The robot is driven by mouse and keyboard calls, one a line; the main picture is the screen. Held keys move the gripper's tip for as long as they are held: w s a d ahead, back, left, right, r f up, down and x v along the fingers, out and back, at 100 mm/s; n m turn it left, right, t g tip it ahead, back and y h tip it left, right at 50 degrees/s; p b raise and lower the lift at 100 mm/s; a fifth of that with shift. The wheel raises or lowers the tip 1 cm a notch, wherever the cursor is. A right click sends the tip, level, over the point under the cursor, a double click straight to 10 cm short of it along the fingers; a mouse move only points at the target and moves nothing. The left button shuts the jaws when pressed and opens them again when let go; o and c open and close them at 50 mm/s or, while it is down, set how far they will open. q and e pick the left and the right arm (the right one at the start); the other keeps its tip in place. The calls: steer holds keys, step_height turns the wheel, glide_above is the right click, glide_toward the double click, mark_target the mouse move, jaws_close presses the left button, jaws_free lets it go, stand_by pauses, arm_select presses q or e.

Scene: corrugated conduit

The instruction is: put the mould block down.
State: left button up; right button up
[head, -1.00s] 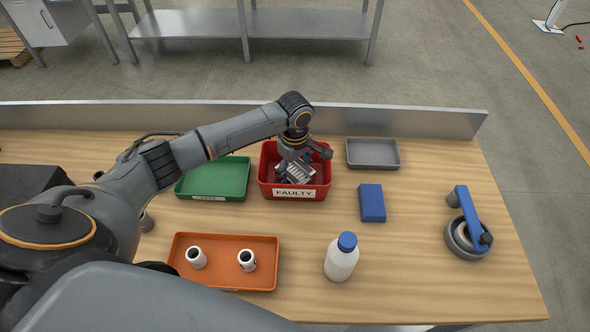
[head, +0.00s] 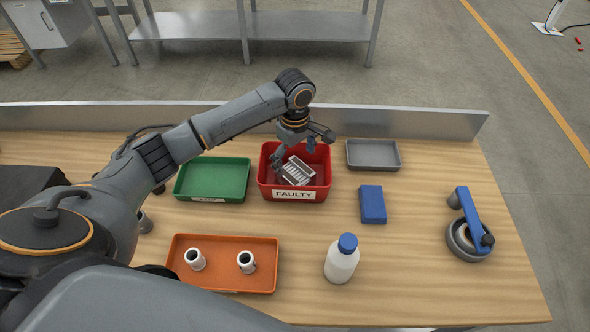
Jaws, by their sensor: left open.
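The mould block (head: 297,171) is a silver-grey ribbed piece. It lies tilted inside the red bin (head: 294,194), whose front label reads FAULTY. My left gripper (head: 301,152) is over the back part of the bin, with its fingers spread apart on either side above the block. The gripper is open and holds nothing. The block's underside and part of its left edge are hidden. My right gripper is not in view.
A green tray (head: 213,197) stands left of the bin, and a grey tray (head: 373,165) right of it. An orange tray (head: 222,286) holds two white fittings. A blue block (head: 372,204), a white bottle (head: 341,264) and a blue-handled tool (head: 472,220) stand on the table.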

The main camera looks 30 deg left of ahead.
mark_target(295, 174)
arm_select(q)
step_height(295, 174, up, 6)
stand_by(0.7)
